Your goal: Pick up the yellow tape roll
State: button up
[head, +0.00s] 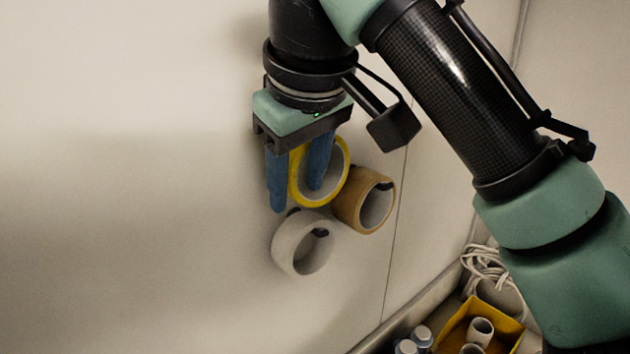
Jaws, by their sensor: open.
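The yellow tape roll (295,182) is in the head view, among a cluster of rolls on the pale surface. My gripper (298,200) points down over it with its blue fingers apart. One finger is at the left of the yellow roll. The other finger shows in front of the roll's opening and covers part of its ring. I cannot tell whether either finger touches the roll.
A brown tape roll (347,208) sits close at the right of the yellow roll, and a white roll (283,245) sits just below it. A yellow box (455,331) with rolls, bottles (422,336) and a coiled cord (484,262) are at lower right. The surface at left is clear.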

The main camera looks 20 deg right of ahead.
jog(key=shift+r, duration=0.1)
grip_shut()
dwell(0.4)
